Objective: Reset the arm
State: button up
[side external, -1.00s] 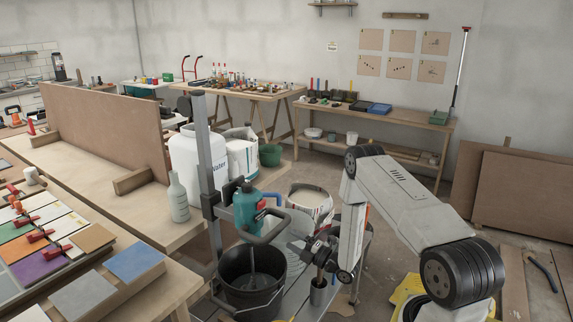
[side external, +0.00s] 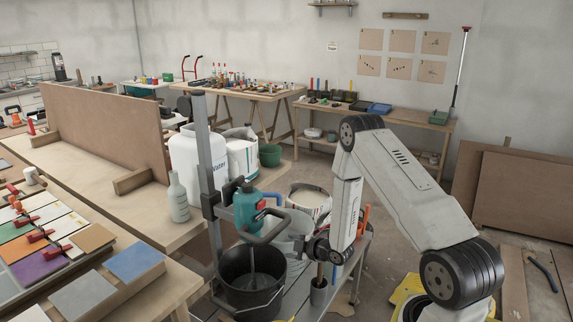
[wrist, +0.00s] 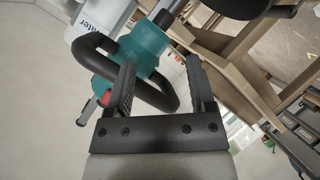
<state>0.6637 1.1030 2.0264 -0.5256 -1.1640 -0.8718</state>
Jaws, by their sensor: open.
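My gripper (wrist: 160,82) is open and empty in the wrist view, its two black fingers apart. Beyond the fingers is a teal mixer (wrist: 146,62) with a black loop handle, which I see apart from the jaws. In the side view my white arm (side external: 400,175) is bent, with its forearm hanging down above the low bench, right of the mixer (side external: 246,205). The fingers cannot be made out there. The mixer is on a grey upright stand above a black bucket (side external: 232,292).
A white container (side external: 185,160) and a pale bottle (side external: 177,200) stand on the left table. Colored tiles (side external: 38,268) lie at the front left. The floor beyond my arm has free room.

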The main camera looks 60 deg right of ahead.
jog(key=s+a+r+m+g, duration=0.2)
jog(key=s+a+r+g, duration=0.1)
jog(key=a, duration=0.4)
jog(key=s+a+r+m+g+y, duration=0.1)
jog(key=s+a+r+m+g, duration=0.2)
jog(key=s+a+r, duration=0.3)
jog(key=s+a+r+m+g, duration=0.3)
jog(key=s+a+r+g, duration=0.1)
jog(key=a+r, duration=0.3)
jog(key=shift+s+a+r+g+y, duration=0.3)
jog(key=shift+s+a+r+y, duration=0.15)
jog(key=shift+a, duration=0.8)
jog(key=shift+f, duration=0.1)
